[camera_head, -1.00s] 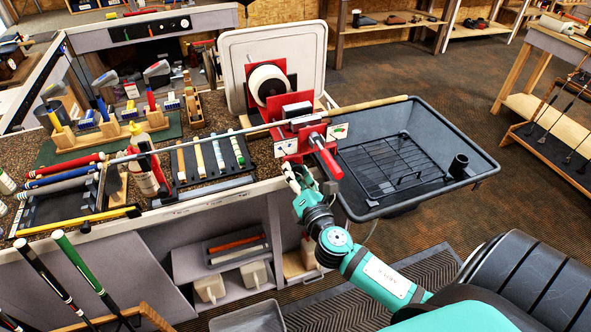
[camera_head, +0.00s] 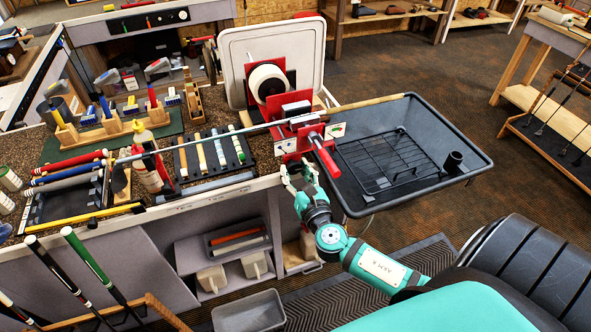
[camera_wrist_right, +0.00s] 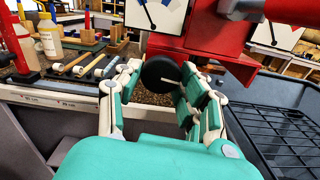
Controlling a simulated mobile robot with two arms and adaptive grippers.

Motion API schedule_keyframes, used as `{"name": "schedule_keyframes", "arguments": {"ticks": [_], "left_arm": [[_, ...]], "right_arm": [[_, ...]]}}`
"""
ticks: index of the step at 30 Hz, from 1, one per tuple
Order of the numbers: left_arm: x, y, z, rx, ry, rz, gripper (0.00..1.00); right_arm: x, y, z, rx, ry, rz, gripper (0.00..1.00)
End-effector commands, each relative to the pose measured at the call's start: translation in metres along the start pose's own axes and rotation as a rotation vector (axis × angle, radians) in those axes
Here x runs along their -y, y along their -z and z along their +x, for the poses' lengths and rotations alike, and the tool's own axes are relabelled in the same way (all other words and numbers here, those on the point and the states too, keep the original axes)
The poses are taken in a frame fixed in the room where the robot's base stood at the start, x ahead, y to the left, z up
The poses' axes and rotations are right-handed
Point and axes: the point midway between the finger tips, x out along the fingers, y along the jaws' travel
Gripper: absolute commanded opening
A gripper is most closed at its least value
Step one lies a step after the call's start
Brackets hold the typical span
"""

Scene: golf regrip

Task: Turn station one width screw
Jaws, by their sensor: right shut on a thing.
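The red vise station (camera_head: 300,140) stands at the front edge of the bench and holds a club shaft (camera_head: 230,131) level. A red-handled lever (camera_head: 325,160) sticks out from its front. In the right wrist view, a round black screw knob (camera_wrist_right: 158,73) with a small pale peg sits under the red body (camera_wrist_right: 205,45). My right gripper (camera_head: 297,172) is below the vise; in the wrist view its fingers (camera_wrist_right: 158,88) are closed around the knob, one on each side. The knob is hidden by the fingers in the head view. My left gripper is out of view.
A black tray with a wire rack (camera_head: 405,160) stands right of the vise. A grey bin (camera_head: 250,312) is on the floor below.

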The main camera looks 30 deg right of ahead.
Motion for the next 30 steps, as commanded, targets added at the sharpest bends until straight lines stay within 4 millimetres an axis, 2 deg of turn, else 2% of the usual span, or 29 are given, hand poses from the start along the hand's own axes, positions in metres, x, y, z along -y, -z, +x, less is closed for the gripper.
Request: {"name": "schedule_keyframes", "arguments": {"ticks": [15, 16, 20, 21, 30], "left_arm": [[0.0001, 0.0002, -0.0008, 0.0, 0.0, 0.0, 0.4], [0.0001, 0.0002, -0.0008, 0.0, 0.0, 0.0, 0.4], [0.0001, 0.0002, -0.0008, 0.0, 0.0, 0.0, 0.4], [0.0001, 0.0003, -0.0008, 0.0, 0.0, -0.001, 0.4], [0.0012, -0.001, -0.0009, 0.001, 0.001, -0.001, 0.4]], "right_arm": [[0.0, 0.003, -0.001, -0.006, -0.001, -0.018, 0.06], [0.0, 0.003, -0.001, -0.006, -0.001, -0.018, 0.41], [0.0, 0.0023, -0.0009, -0.005, -0.001, -0.017, 0.58], [0.0001, 0.0021, -0.0008, -0.004, 0.0, -0.017, 0.61], [0.0002, 0.0013, -0.0028, -0.002, 0.0, -0.017, 0.61]]}}
